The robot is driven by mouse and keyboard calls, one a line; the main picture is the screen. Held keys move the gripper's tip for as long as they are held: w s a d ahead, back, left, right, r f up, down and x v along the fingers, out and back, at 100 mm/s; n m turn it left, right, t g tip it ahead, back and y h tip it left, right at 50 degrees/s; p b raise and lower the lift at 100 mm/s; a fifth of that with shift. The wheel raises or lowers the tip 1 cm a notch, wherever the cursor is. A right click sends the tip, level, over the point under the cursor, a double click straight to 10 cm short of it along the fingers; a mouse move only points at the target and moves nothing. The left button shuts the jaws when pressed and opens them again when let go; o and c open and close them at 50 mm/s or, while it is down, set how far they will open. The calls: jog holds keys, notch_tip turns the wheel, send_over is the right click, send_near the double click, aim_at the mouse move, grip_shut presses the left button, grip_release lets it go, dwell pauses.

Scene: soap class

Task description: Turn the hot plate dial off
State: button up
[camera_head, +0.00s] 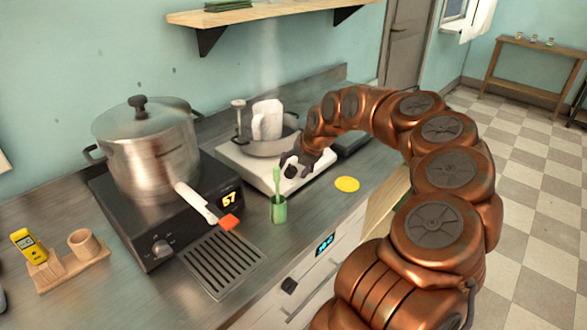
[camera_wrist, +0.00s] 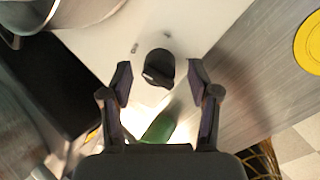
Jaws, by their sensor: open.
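A white hot plate (camera_head: 252,173) stands on the steel counter with a pan (camera_head: 268,146) and a white jug (camera_head: 267,119) on it. My gripper (camera_head: 294,163) is over its front edge. In the wrist view, a black dial (camera_wrist: 158,68) on the white hot plate (camera_wrist: 205,38) lies between the two spread fingertips of my gripper (camera_wrist: 160,78). The fingers are open, one on each side of the dial, with gaps showing. I cannot tell how far above the surface they are. In the head view my gripper largely hides the dial.
A green cup (camera_head: 279,212) with a green utensil stands close below my gripper. A black hot plate (camera_head: 120,220) with a big pot (camera_head: 150,160), a "57" display and its own knob (camera_head: 161,248) is left. A yellow disc (camera_head: 347,184) lies right.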

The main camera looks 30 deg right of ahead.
jog(key=v, duration=1.1)
jog(key=shift+s+r, duration=0.15)
jog(key=shift+s, duration=0.05)
jog(key=s+a+r+m+g+p, duration=0.15)
jog(key=s+a+m, duration=0.3)
jog(key=a, duration=0.55)
jog(key=s+a+r+m+g+p, duration=0.1)
jog(key=s+a+r+m, duration=0.3)
jog(key=a, duration=0.6)
jog(key=s+a+f+m+g+p, duration=0.1)
jog(key=s+a+f+m+g, duration=0.1)
jog(key=s+m, duration=0.7)
jog(key=s+a+f+m+g+h+p, duration=0.1)
jog(key=s+a+f+m+g+p, duration=0.1)
jog(key=s+f+m, duration=0.4)
jog(key=s+a+m+g, duration=0.1)
jog(key=s+m, duration=0.3)
jog(key=s, duration=0.4)
jog(key=shift+s+a+f, duration=0.25)
jog(key=shift+a, duration=0.1)
